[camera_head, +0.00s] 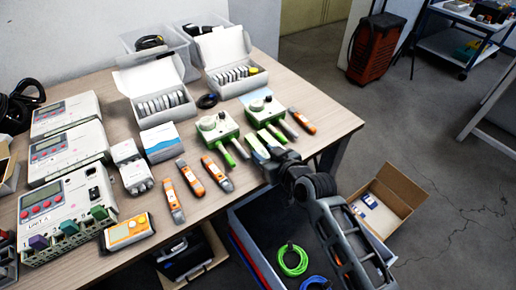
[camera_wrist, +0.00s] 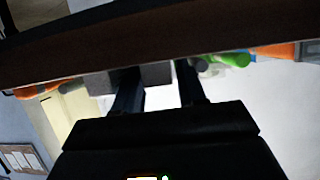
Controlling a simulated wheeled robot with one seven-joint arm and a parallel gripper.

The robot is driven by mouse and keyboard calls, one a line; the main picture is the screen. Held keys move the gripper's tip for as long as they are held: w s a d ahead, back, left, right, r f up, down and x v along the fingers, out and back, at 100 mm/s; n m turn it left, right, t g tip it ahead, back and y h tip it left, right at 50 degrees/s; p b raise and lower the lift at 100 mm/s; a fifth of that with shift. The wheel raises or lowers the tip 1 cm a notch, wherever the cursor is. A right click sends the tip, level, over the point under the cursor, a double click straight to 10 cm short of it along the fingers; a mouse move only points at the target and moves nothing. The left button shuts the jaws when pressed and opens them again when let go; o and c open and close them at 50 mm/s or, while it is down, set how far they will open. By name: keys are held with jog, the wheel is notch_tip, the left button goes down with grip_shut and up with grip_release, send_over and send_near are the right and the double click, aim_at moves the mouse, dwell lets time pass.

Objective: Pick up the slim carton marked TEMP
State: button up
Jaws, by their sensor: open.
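I cannot read the marking TEMP on anything in these frames. A white carton with a blue side (camera_head: 161,142) stands on the table left of centre, but its print is too small to read. My gripper (camera_head: 262,153) is at the table's right front edge, beside the green-and-white handheld units. In the wrist view my gripper (camera_wrist: 157,72) shows two dark fingers standing apart. A grey block (camera_wrist: 98,84) shows partly behind the left finger; I cannot tell whether it is touched. My gripper is open.
The wooden table (camera_head: 110,88) holds several orange testers (camera_head: 215,174), a green-and-white unit (camera_head: 217,128) and open white boxes (camera_head: 228,52). An open cardboard box (camera_head: 408,188) and a crate with cable coils (camera_head: 292,260) are below the table.

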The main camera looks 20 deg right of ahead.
jog(key=shift+c, duration=0.4)
jog(key=c, duration=0.6)
jog(key=shift+c, duration=0.2)
